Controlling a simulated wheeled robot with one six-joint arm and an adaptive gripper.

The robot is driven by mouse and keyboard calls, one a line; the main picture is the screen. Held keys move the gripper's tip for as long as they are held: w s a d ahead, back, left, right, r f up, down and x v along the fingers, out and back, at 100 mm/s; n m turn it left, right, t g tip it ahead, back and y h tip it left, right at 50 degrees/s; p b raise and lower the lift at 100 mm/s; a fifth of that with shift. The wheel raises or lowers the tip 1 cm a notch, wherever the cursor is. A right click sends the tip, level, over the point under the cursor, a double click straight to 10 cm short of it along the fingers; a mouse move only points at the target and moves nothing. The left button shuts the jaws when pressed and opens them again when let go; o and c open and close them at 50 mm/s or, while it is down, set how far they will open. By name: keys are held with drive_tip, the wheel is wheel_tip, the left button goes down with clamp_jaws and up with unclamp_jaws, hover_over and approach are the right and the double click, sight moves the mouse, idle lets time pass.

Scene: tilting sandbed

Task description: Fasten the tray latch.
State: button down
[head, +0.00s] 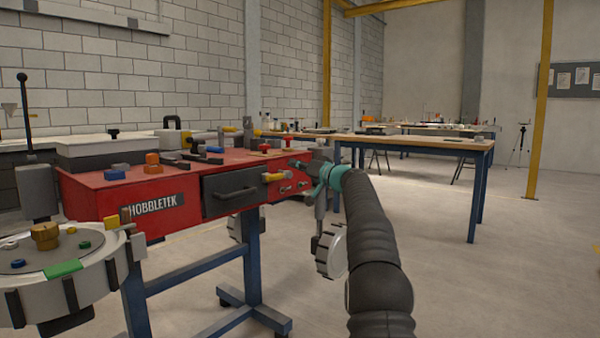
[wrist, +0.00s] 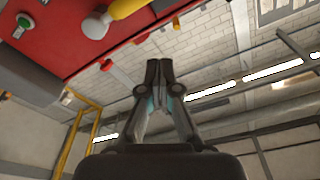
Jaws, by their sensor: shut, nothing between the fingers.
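The tray (head: 231,192) is a dark grey drawer front with a bar handle, set in the red HOBBLETEK bench. It appears shut, or nearly so. A yellow-handled lever (head: 274,177), probably the latch, sits at its right edge. The wrist view shows what seems to be the same yellow handle (wrist: 128,8) beside a pale round knob at the top left. My gripper (wrist: 159,66) is shut and empty, apart from the handle. In the head view, my gripper (head: 298,164) is small, near the bench's right end. Whether the latch is engaged cannot be made out.
Small parts and tools lie on the red bench top (head: 205,163). A round grey drum (head: 45,255) stands at the front left. A wooden table (head: 420,142) stands behind; the floor at right is open.

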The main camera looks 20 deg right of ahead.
drive_tip(key=shift+v, duration=0.9)
wheel_tip(320, 180, down, 15)
drive_tip(key=s+m+g+h, duration=0.1)
drive_tip(key=m+g+h, duration=0.1)
drive_tip(key=m+g, duration=0.2)
drive_tip(key=s+a+f+m+g+h+p, duration=0.1)
drive_tip(key=s+a+f+g, duration=0.4)
drive_tip(key=s, duration=0.4)
drive_tip(key=s+a+f+n+g+h+p, duration=0.15)
drive_tip(key=s+a, duration=0.35)
drive_tip(key=s, duration=0.8)
drive_tip(key=s+a+n+g+h+p, duration=0.1)
drive_tip(key=s+a+g+h+p, duration=0.3)
drive_tip(key=s, duration=0.8)
drive_tip(key=s+a+f+n+y+p, duration=0.1)
drive_tip(key=s+a, duration=0.6)
drive_tip(key=s, duration=0.6)
drive_tip(key=s+a+r+n+t+p, duration=0.2)
drive_tip(key=s+a+r+p, duration=0.1)
drive_tip(key=s, duration=0.4)
drive_tip(key=shift+s+a+r, duration=0.4)
drive_tip(key=shift+a+r, duration=0.1)
drive_tip(key=shift+r, duration=0.55)
